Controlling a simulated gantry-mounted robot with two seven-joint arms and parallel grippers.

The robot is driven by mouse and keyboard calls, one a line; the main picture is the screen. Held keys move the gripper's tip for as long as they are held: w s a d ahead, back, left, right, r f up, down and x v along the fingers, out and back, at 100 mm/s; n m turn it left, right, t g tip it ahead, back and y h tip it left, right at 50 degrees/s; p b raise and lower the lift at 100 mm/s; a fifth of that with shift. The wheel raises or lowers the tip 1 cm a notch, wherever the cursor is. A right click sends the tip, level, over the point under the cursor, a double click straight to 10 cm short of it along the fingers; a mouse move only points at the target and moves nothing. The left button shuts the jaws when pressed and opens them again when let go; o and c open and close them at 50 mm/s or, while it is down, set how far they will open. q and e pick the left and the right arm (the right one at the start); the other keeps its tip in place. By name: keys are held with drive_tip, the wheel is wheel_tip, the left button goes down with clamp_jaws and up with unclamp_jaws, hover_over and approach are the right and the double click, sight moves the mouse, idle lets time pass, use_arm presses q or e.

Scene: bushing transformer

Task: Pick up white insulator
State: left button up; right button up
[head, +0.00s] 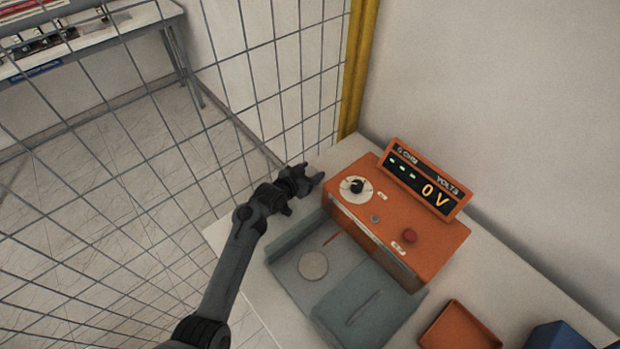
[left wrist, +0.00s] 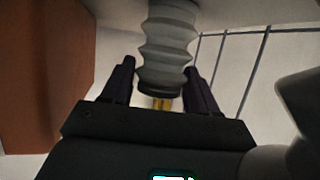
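The white insulator (left wrist: 166,42) shows in the left wrist view as a pale grey, ribbed piece with a dark end ring and a brass pin (left wrist: 162,103). Its end lies between the two spread fingers of my left gripper (left wrist: 160,80). I cannot tell whether both fingers press on it. In the head view my left gripper (head: 309,175) is beside the far left corner of the orange control box (head: 380,232). The insulator cannot be made out there. My right gripper is not in view.
A grey tray (head: 283,247) with a pale disc (head: 313,265) stands in front of the orange box. An orange bin (head: 460,328) and a blue bin (head: 557,336) are at the lower right. A wire fence (head: 262,75) runs along the table's left side.

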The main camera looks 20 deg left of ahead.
use_arm(q)
drive_tip(key=c, duration=0.4)
drive_tip(key=shift+c, duration=0.2)
drive_tip(key=shift+r, duration=0.1)
